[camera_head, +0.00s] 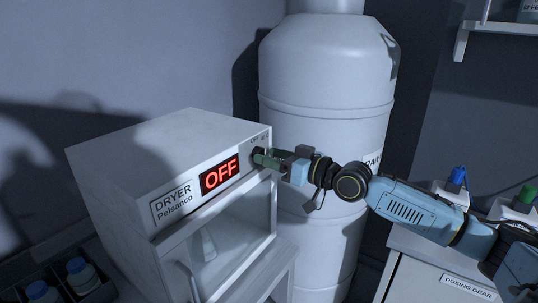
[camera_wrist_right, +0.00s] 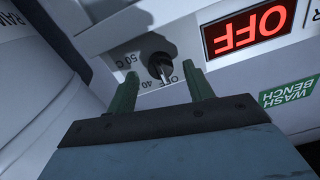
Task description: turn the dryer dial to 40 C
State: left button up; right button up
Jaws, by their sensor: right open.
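The white dryer (camera_head: 150,155) stands at the left in the head view, and its red display (camera_head: 220,174) reads OFF. The display shows upside down in the right wrist view (camera_wrist_right: 244,31). The round dark dial (camera_wrist_right: 160,66) sits on the front panel beside printed OFF, 40 and 50 C marks. Its pointer looks turned toward OFF. My right gripper (camera_head: 258,158) is at the panel's right end and hides most of the dial in the head view. In the wrist view my right gripper (camera_wrist_right: 161,71) is open, its green fingers apart around or just before the dial; contact is unclear.
A large white tank (camera_head: 325,120) stands right behind the dryer. A cabinet (camera_head: 440,270) labelled DOSING GEAR is at the lower right, with blue-capped and green-capped items on top. Blue-capped bottles (camera_head: 80,272) are at the lower left. A flask (camera_head: 208,245) shows inside the dryer.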

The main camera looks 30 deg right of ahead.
jog(key=shift+w+a, duration=0.25)
jog(key=shift+w, duration=0.25)
jog(key=c, duration=1)
jog(key=shift+m, duration=0.3)
jog(key=m+p, duration=0.2)
jog(key=m, duration=0.7)
jog(key=shift+m, duration=0.3)
